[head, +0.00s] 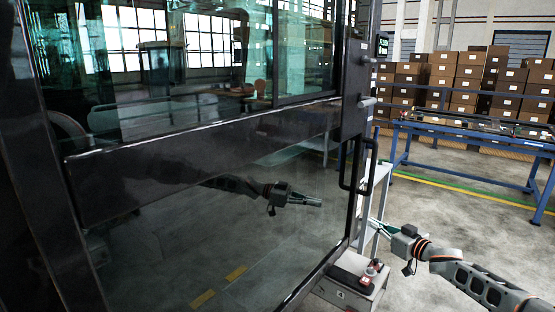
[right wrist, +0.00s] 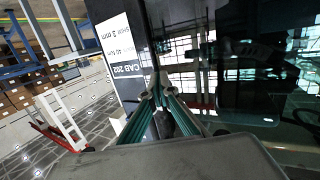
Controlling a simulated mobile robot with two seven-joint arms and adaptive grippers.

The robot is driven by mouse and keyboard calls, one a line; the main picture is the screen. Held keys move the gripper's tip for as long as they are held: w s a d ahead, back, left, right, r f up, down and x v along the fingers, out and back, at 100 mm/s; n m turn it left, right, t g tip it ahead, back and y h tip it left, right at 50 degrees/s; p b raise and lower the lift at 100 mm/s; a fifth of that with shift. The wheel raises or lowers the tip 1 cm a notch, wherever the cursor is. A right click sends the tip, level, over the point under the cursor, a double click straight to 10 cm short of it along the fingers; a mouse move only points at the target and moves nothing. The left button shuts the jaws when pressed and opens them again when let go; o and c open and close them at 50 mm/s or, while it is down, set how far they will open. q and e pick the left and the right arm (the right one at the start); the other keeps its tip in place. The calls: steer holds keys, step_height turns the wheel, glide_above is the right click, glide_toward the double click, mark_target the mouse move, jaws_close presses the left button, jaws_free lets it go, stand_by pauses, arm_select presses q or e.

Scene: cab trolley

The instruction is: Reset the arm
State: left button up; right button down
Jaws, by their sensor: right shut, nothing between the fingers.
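My right arm (head: 470,278) comes in from the lower right in the head view. Its gripper (head: 374,223) points left toward the edge of the dark cab door (head: 200,155), below and right of the black door handle (head: 368,165). The right wrist view shows the gripper's green fingers (right wrist: 159,82) together at the tips, shut with nothing between them. Whether the fingertips touch anything is hard to tell. An arm shape in the lower door glass appears to be a reflection. My left gripper is not in view.
A grey step box (head: 350,280) stands at the cab's foot, below the gripper. A blue workbench (head: 470,135) stands behind on the right, with stacked cartons (head: 460,80) beyond it. A white label (right wrist: 118,52) shows in the wrist view. Floor between the arm and bench is clear.

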steer(key=s+a+f+g+y, duration=0.1)
steer(key=s+a+f+g, duration=0.1)
steer(key=s+a+f, duration=1.45)
steer(key=s+a+f+h+p, duration=0.1)
steer(key=s+a+f, duration=0.2)
steer(key=s, duration=0.4)
steer(key=s+a+f+p, duration=0.1)
steer(key=s+a+f, duration=0.15)
steer(key=s, duration=0.45)
steer(key=s+d+f+g+h, duration=0.1)
steer(key=s+d, duration=0.3)
steer(key=s, duration=0.7)
steer(key=s+d+f+g+h, duration=0.1)
steer(key=s+d+f+h, duration=0.1)
steer(key=s, duration=1)
steer(key=d+h, duration=0.1)
steer(key=d, duration=0.1)
steer(key=shift+d+m+h, duration=0.3)
steer(key=shift+d+m, duration=0.1)
steer(key=shift+a, duration=0.1)
